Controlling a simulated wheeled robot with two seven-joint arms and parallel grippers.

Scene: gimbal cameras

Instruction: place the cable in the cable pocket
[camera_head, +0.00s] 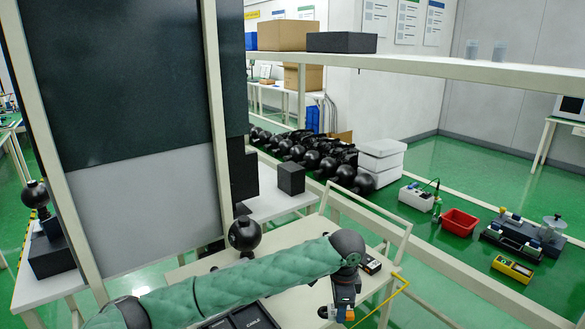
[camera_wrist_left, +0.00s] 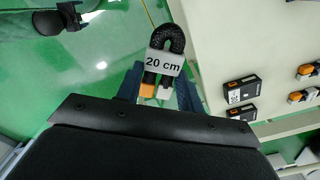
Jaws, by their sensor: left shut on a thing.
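The cable (camera_wrist_left: 166,42) is a short black loop with a white "20 cm" label and orange and white ends. My left gripper (camera_wrist_left: 160,82) is shut on it, near the label and ends. In the head view my left gripper (camera_head: 342,304) hangs at the table's front right edge, at the end of the green-sleeved arm. A black box with white lettering that seems to read "CABLE" (camera_head: 252,318) lies on the table, left of this gripper and partly cut off by the lower frame edge. The cable is apart from the box. My right gripper does not show.
A pale table (camera_head: 290,237) lies under my arm. A black ball-shaped object (camera_head: 245,234) stands on it. Small black boxes (camera_wrist_left: 242,90) lie on the pale surface in the wrist view. A yellow cord (camera_head: 385,302) runs past the gripper. A tall panel (camera_head: 160,205) stands at left.

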